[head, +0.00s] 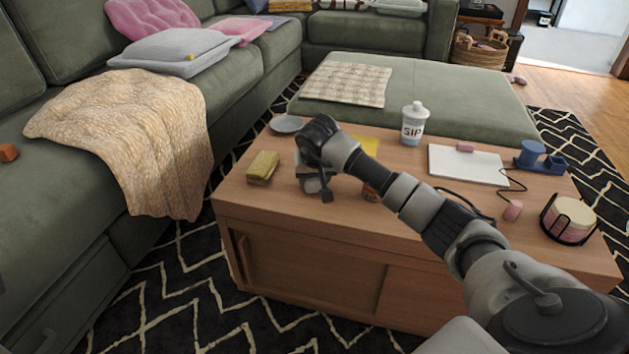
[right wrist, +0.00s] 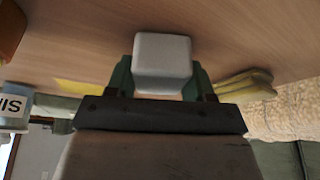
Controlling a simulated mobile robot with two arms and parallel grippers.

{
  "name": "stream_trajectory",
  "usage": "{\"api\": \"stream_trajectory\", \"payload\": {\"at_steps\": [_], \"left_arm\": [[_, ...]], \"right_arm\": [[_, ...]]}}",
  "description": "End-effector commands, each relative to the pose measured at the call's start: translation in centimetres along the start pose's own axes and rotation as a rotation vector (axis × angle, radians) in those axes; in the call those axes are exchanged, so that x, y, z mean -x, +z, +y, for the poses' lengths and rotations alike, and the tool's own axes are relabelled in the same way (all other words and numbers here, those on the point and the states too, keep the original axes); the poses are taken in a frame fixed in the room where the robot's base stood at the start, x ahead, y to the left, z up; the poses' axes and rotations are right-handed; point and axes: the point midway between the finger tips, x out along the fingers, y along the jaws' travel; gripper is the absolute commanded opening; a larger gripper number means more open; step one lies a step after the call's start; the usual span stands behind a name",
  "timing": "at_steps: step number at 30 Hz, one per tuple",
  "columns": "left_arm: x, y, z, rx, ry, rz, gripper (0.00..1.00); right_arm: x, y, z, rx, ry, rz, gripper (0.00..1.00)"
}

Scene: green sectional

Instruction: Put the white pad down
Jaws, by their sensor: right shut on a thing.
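The white pad (right wrist: 163,62), a small block with rounded corners, shows in the right wrist view between the two dark green fingers of my right gripper (right wrist: 162,80). The gripper is shut on it. In the head view my right gripper (head: 316,184) is over the front left part of the wooden coffee table (head: 300,222), and my own wrist hides most of the pad there. I cannot tell whether the pad touches the tabletop. My left gripper is not in view.
On the table, a folded yellow cloth (head: 262,168) lies left of the gripper and a grey dish (head: 286,124) behind it. Green sofa (head: 245,75) at left.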

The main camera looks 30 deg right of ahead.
Motion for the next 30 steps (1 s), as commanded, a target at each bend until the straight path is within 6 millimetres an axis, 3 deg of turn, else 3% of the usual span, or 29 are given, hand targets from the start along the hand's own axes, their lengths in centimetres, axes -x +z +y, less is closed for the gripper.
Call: {"api": "stream_trajectory", "payload": {"at_steps": [10,11,15,25,28,30], "left_arm": [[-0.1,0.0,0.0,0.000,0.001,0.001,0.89],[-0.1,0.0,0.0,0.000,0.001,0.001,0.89],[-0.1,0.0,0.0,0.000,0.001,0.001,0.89],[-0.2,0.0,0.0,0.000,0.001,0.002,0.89],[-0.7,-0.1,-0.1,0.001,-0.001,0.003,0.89],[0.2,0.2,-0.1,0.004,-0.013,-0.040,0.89]], "right_arm": [[-0.2,0.1,0.1,-0.001,0.000,0.002,0.34],[-0.2,0.0,0.1,-0.001,0.000,0.002,0.56],[-0.2,0.0,0.0,-0.001,0.000,0.001,0.77],[0.1,-0.1,0.0,-0.001,-0.001,0.001,0.78],[1.4,-0.3,0.1,-0.001,0.001,0.003,0.78],[2.8,-0.4,0.1,0.000,0.000,0.006,0.78]]}}
